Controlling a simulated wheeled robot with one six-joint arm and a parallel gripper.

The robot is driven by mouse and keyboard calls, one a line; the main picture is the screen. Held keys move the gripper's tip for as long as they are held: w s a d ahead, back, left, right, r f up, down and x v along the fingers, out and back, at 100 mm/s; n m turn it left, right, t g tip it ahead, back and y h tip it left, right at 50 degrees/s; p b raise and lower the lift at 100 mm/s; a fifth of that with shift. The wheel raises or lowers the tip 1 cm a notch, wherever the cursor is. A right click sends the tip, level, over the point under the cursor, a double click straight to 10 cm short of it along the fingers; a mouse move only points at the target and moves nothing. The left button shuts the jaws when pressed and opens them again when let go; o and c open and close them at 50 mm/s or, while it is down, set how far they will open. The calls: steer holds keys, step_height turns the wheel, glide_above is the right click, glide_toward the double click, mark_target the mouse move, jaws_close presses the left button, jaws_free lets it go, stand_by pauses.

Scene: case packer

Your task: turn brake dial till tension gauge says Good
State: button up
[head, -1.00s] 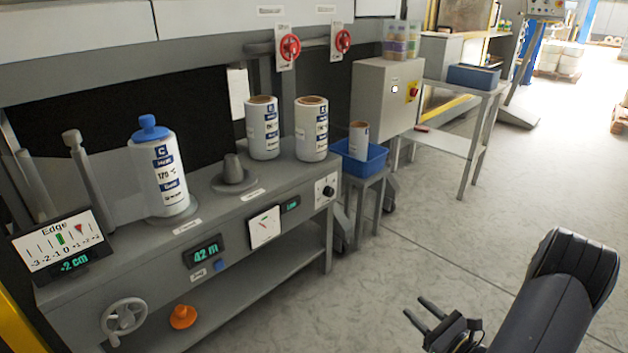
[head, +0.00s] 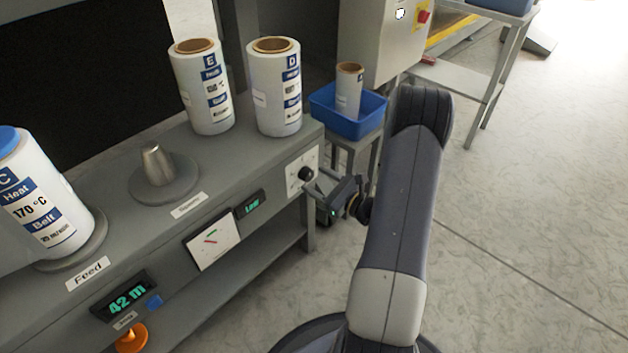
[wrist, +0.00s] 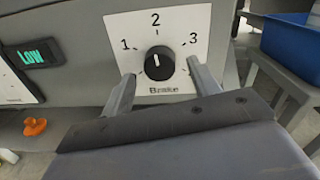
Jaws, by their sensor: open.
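The black brake dial (wrist: 159,63) sits on a white plate marked 1, 2, 3 and "Brake" in the wrist view. Its pale pointer mark aims up and slightly left, near 2. The dial also shows in the head view (head: 306,174) on the machine's front right. My gripper (wrist: 160,80) is open, one finger on each side of the dial; I cannot tell whether they touch it. The tension display (wrist: 35,54) reads "LOW" in green; it also shows in the head view (head: 250,205). A white needle gauge (head: 212,239) is left of it.
A blue bin (head: 347,112) with a small roll stands on a stand right of the machine. Film rolls D (head: 278,95) and E (head: 203,90) stand on top. A length display (head: 124,297) reads 42 m. Floor on the right is clear.

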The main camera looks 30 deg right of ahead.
steer(key=shift+x, duration=0.85)
steer(key=c, duration=1)
steer(key=m+p, duration=0.1)
steer(key=m, duration=0.1)
steer(key=shift+m, duration=0.4)
steer(key=m+p, duration=0.1)
steer(key=m, duration=0.2)
steer(key=o, duration=1)
steer(key=p+v, duration=0.2)
steer(key=v, duration=0.9)
steer(key=shift+f, duration=0.2)
